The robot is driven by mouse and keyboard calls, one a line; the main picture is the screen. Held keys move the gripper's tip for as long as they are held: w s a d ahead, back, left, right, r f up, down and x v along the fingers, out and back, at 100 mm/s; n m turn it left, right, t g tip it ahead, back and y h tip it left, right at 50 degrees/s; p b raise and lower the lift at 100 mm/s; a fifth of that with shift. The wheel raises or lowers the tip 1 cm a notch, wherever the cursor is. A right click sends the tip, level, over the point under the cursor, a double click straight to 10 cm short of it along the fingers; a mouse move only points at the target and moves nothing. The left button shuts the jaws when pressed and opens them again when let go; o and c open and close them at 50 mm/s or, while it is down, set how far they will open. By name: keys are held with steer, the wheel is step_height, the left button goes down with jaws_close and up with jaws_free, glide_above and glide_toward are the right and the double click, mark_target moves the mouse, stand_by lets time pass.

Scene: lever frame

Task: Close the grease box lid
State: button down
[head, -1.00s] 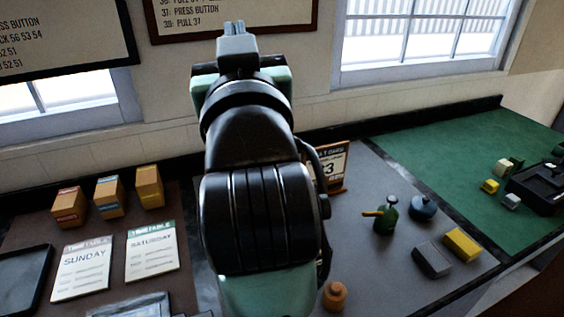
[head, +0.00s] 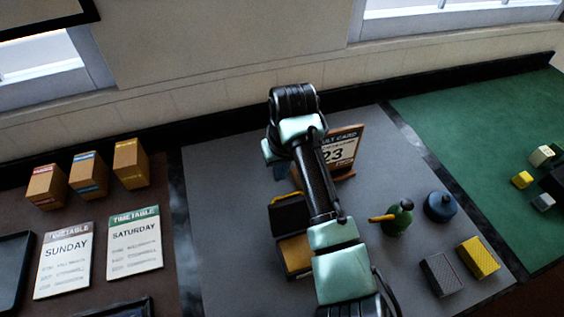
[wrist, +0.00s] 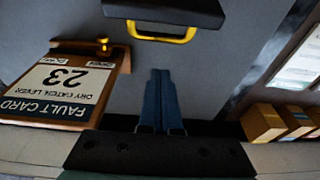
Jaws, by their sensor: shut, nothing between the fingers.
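The grease box (head: 295,255) stands on the grey mat in the head view, partly covered by my arm, with a yellow-brown area showing. Its dark lid (head: 289,217) appears raised behind that area, with a yellow handle (head: 290,196) along its far edge. In the wrist view the dark lid (wrist: 165,10) is at the top edge, with the yellow handle (wrist: 160,33) facing my gripper. My gripper (wrist: 160,74) is shut and empty, a little apart from the handle.
A fault card on a wooden stand (head: 338,150) is close beside my gripper. A green oil can (head: 398,218), a blue pot (head: 440,206), a grey block (head: 441,274) and a yellow block (head: 478,258) stand to the right. The mat's left part is clear.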

mark_target(291, 209)
steer(key=x, duration=0.4)
steer(key=shift+w+f, duration=0.15)
steer(key=shift+f, duration=0.25)
steer(key=shift+s+d+r+p, duration=0.2)
steer(key=shift+s+r+p, duration=0.05)
steer(key=shift+s+p, duration=0.3)
steer(key=shift+s+d+r+p, duration=0.15)
steer(key=shift+s+r+p, duration=0.2)
steer(key=shift+s, duration=0.2)
steer(key=shift+s+d+r+p, duration=0.2)
steer(key=shift+s+p, duration=0.35)
